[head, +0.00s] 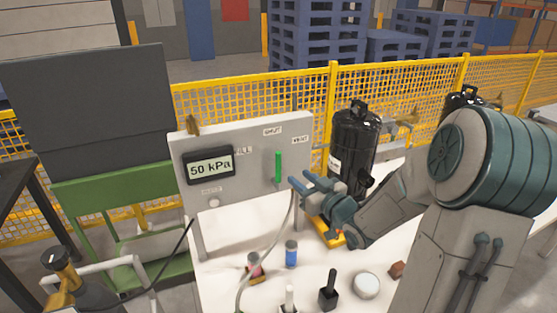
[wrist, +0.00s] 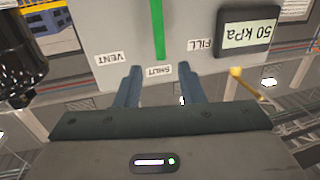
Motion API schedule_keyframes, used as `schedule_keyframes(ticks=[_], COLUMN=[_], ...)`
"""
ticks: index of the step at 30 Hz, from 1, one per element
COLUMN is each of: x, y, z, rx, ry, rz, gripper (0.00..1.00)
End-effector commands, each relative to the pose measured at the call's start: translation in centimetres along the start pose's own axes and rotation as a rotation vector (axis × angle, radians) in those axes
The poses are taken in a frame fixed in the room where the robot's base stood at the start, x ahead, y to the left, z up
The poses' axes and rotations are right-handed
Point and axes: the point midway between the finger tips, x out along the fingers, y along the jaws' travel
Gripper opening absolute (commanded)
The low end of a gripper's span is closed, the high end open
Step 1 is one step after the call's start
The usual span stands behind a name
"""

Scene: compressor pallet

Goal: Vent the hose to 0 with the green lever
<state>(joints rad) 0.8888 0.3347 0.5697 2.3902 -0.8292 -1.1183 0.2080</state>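The green lever (head: 278,167) stands upright on the grey panel (head: 235,190), pointing at the SHUT label (head: 272,131). The VENT label (head: 300,140) is to its right and the FILL label (head: 245,151) to its left. The display (head: 209,165) reads 50 kPa. My gripper (head: 300,179) is open, in front of the panel, just right of the lever in the head view. In the wrist view, upside down, the lever (wrist: 157,30) lines up with the gap between my open fingers (wrist: 160,72). Nothing is visibly held, and the lever appears beyond the fingertips.
A grey hose (head: 265,240) hangs from the panel to the white table (head: 225,270). Small items, including a blue-labelled canister (head: 291,254) and a black tool (head: 329,290), stand in front. A black compressor (head: 353,148) stands behind my gripper, right of the panel.

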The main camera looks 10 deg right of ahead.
Motion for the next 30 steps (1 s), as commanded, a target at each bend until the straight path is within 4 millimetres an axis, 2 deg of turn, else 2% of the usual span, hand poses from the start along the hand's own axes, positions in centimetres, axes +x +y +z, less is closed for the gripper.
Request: schedule_keyframes(ticks=[9, 15, 21, 30], x=[6.4, 9.7, 11.4, 11.7], y=[-0.1, -0.1, -0.1, 0.0], z=[-0.1, -0.1, 0.0, 0.0], rx=[0.003, 0.003, 0.001, 0.0], ry=[-0.001, 0.0, -0.001, -0.002], rz=[-0.002, -0.001, 0.0, 0.002], gripper=[0.35, 0.35, 0.35, 0.35])
